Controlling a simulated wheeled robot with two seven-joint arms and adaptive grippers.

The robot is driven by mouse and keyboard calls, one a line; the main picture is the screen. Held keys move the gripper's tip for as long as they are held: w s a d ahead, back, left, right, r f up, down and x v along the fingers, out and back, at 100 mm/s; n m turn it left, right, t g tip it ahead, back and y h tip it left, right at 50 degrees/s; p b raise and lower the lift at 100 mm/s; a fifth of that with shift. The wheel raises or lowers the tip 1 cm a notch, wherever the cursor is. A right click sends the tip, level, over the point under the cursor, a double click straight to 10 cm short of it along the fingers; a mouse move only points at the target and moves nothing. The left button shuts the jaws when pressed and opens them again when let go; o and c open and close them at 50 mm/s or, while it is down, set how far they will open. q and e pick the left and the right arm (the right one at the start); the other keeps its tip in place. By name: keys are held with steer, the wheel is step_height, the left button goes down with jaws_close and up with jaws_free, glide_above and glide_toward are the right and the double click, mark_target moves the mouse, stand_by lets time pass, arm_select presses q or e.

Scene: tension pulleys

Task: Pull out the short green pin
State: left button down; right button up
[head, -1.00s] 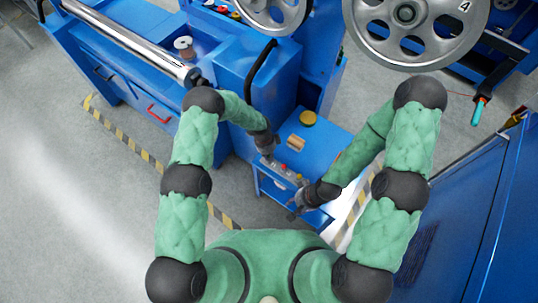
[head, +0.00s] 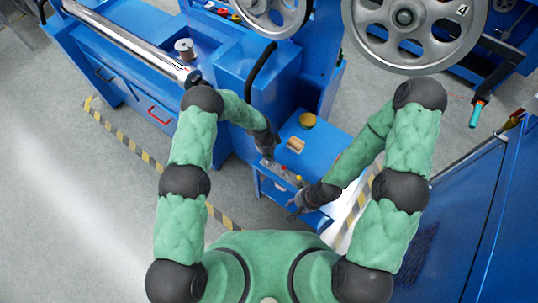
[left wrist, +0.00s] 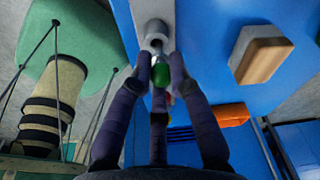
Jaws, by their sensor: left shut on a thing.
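The green pin (left wrist: 161,75) shows in the left wrist view between the fingers of my left gripper (left wrist: 160,66), which are closed around it. Its far end lines up with a grey metal fitting (left wrist: 154,30) on the blue surface. I cannot tell how deep it sits there. In the head view my left gripper (head: 268,160) is at the left end of the small metal strip on the blue bench (head: 320,143); the pin is too small or hidden to make out. My right gripper (head: 296,210) is at the bench's near edge, its fingers too small to read.
A wooden block (head: 295,144) and a round yellow-brown piece (head: 307,120) sit on the bench beyond the grippers. A red knob (head: 284,169) stands on the strip between them. Large grey pulleys (head: 404,18) are at the back. A blue cabinet (head: 470,220) stands at right.

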arm_select(q)
steer(key=shift+r, duration=0.7)
stand_by(0.4)
steer(key=shift+r+p, duration=0.35)
steer(key=shift+r, duration=0.1)
steer(key=shift+r+p, duration=1.05)
steer(key=shift+r, duration=0.9)
